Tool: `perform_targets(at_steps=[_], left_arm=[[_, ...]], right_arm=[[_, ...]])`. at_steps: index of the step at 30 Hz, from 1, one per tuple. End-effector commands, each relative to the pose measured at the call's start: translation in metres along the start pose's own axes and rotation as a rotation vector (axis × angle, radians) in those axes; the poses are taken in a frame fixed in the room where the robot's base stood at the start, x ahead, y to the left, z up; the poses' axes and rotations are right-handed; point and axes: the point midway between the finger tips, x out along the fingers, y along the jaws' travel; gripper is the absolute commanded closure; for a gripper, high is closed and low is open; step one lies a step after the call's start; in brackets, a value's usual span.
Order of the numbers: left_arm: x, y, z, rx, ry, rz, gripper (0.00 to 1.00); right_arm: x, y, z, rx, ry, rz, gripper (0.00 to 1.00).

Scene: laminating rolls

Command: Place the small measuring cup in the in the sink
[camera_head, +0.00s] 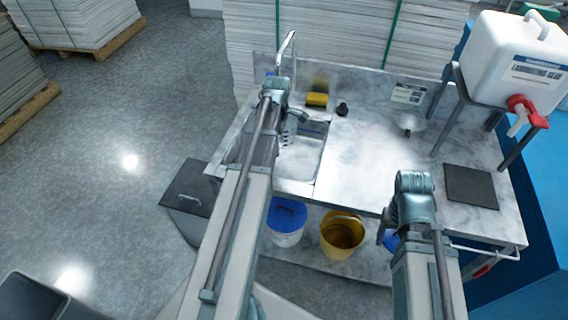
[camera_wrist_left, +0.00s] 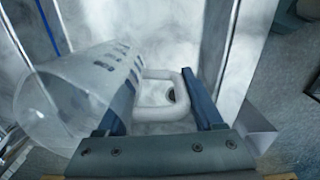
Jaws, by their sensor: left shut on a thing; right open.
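The small measuring cup (camera_wrist_left: 75,92) is clear with dark markings and lies tilted at the left of the left wrist view. My left gripper (camera_wrist_left: 155,100) is shut on its pale loop handle (camera_wrist_left: 160,78), which shows between the fingers. In the head view my left gripper (camera_head: 297,116) is above the metal sink (camera_head: 304,160), and the cup is mostly hidden there. The sink floor and a dark drain (camera_wrist_left: 171,95) show below the cup, so it is held over the basin. My right gripper (camera_head: 388,222) is open at the counter's front edge, partly hidden by its wrist.
A faucet (camera_head: 287,50), a yellow sponge-like block (camera_head: 317,100) and a small black item (camera_head: 342,109) are around the sink. A clear funnel-shaped vessel (camera_head: 411,122), a dark mat (camera_head: 471,186) and a white canister (camera_head: 515,62) are on the right. Buckets (camera_head: 342,236) stand below.

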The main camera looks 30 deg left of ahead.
Motion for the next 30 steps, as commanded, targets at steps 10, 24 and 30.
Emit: perform_targets(at_steps=[10,24,30], left_arm=[[0.03,-0.001,0.001,0.001,0.0,0.0,1.0],[0.064,-0.002,0.001,0.001,0.0,0.0,1.0],[0.085,-0.002,0.001,0.001,0.0,0.0,1.0]], right_arm=[[0.03,-0.003,-0.002,0.0,0.0,0.0,0.38],[0.064,-0.006,-0.004,0.0,0.0,0.0,0.38],[0.085,-0.008,-0.005,0.0,0.0,0.0,0.38]])
